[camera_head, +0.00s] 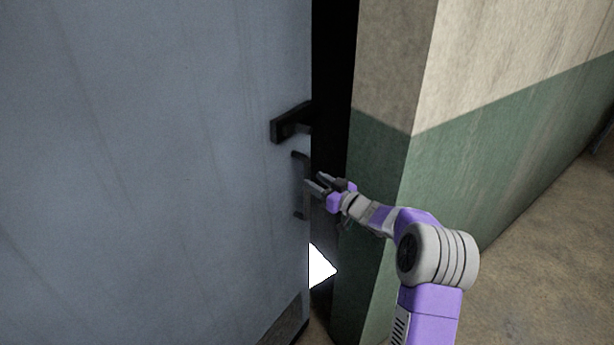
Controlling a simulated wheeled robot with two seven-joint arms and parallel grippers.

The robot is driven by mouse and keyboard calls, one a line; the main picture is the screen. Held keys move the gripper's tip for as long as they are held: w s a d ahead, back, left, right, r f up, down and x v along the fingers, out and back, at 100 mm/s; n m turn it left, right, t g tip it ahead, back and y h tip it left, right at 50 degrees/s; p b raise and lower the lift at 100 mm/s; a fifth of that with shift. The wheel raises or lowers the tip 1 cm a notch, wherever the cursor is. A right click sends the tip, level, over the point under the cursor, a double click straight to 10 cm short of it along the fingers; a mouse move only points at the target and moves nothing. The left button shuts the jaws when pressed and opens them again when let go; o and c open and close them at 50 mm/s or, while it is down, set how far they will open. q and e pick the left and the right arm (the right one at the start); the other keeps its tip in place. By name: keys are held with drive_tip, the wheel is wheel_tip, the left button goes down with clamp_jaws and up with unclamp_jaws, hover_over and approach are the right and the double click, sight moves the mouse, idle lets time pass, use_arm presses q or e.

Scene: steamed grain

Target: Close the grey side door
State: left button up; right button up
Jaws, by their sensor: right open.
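The grey side door (150,170) fills the left half of the head view. It stands ajar, with a dark gap between its right edge and the wall corner. A black latch box (291,122) and a dark pull handle (300,157) sit near that edge. My right gripper (316,184) is open, its fingers pointing left at the door edge, close to the pull handle. I cannot tell whether it touches the door or the handle. My left gripper is out of view.
A wall (385,160), cream above and green below, stands right of the gap, close to my right arm. A bright white patch (321,267) shows low in the gap. Bare brown floor (530,270) lies at the lower right.

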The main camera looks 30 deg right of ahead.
sight(309, 178)
drive_tip(key=shift+x, duration=2.35)
clamp_jaws()
